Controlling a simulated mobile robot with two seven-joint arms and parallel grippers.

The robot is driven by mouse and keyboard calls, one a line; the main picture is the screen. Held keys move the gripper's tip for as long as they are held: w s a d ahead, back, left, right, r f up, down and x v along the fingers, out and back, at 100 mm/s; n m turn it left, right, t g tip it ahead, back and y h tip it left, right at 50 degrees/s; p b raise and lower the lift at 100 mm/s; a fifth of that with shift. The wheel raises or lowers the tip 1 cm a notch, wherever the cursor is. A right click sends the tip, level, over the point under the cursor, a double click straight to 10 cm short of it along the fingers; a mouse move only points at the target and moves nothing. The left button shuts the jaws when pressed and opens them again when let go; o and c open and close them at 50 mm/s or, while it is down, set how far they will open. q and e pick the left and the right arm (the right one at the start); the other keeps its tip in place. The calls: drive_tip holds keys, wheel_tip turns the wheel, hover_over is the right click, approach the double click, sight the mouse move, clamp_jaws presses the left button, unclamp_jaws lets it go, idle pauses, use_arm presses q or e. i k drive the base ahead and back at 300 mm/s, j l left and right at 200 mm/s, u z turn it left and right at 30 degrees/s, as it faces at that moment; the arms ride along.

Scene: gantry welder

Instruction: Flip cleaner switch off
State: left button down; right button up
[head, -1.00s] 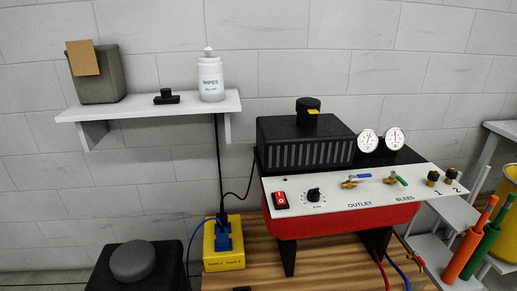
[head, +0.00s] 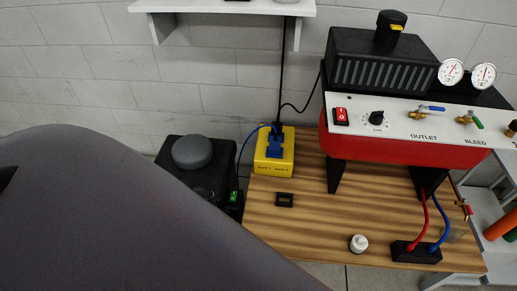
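A black box (head: 174,152) with a grey round knob or dome (head: 192,152) on top stands left of the wooden table. A small black switch with a green face (head: 234,198) sits at its right side; its position is too small to read. A red rocker switch (head: 340,116) with white marks is on the white panel of the red machine (head: 410,150). Which of these is the cleaner switch, the frames do not label. A large grey shape, apparently my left arm, covers the lower left and hides part of the black box. Neither gripper shows.
A yellow power box (head: 273,152) with blue plugs stands on the wooden table (head: 310,222). A small black block (head: 284,200), a white-capped bottle (head: 358,243) and a black hose block (head: 416,251) are there too. A white shelf (head: 222,7) is above.

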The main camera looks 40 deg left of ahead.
sight(234, 196)
drive_tip(key=k+j+z, duration=0.1)
drive_tip(key=j+z, duration=0.3)
drive_tip(key=k+j+z, duration=0.1)
drive_tip(key=j+z, duration=0.25)
drive_tip(key=k+j+z, duration=0.4)
drive_tip(key=k+j, duration=0.45)
drive_tip(key=j, duration=0.15)
drive_tip(key=k+j+z, duration=0.1)
drive_tip(key=k+j, duration=0.3)
drive_tip(key=j, duration=0.2)
